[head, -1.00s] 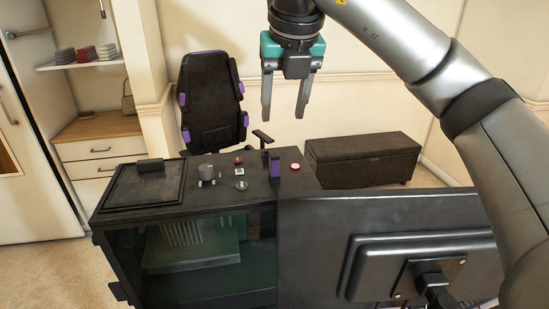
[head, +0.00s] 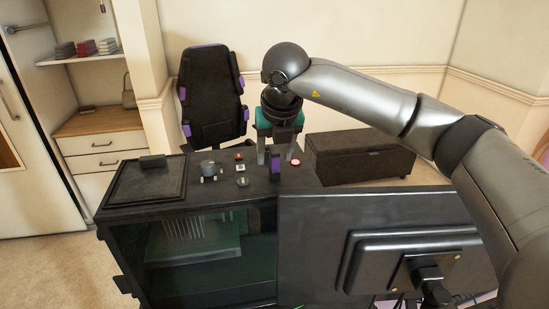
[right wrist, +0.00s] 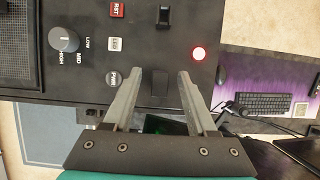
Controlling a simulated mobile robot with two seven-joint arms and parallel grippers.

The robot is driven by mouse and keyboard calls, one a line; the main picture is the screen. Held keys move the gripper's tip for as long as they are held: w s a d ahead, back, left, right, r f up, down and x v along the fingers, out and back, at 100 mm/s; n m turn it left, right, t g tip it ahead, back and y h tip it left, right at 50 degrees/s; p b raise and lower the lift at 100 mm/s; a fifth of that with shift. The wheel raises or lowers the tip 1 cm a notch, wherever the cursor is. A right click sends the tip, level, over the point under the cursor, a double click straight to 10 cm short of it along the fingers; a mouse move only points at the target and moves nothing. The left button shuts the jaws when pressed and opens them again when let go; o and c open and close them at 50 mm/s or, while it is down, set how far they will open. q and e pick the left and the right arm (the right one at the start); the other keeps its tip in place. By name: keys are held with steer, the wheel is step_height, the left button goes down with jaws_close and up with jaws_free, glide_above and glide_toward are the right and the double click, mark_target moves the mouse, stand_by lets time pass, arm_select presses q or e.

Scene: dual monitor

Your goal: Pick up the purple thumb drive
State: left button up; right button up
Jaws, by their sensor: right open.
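The purple thumb drive (head: 275,167) stands upright on top of the black computer case (head: 215,196). My right gripper (head: 275,160) points down over it, open, with its fingers to either side of the drive in the head view. In the right wrist view, a dark upright piece (right wrist: 160,84), which seems to be the drive's top end, shows between the fingertips of the open gripper (right wrist: 158,77). I cannot tell whether the fingers touch it. My left gripper is not in view.
A grey knob (head: 208,169), small buttons and a lit red button (head: 296,163) sit on the case beside the drive. A second dark piece (right wrist: 163,17) stands behind it. A monitor (head: 400,245) is at front right; a chair (head: 212,95) is behind.

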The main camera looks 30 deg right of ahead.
steer(key=shift+f, duration=0.15)
jaws_close()
stand_by(0.4)
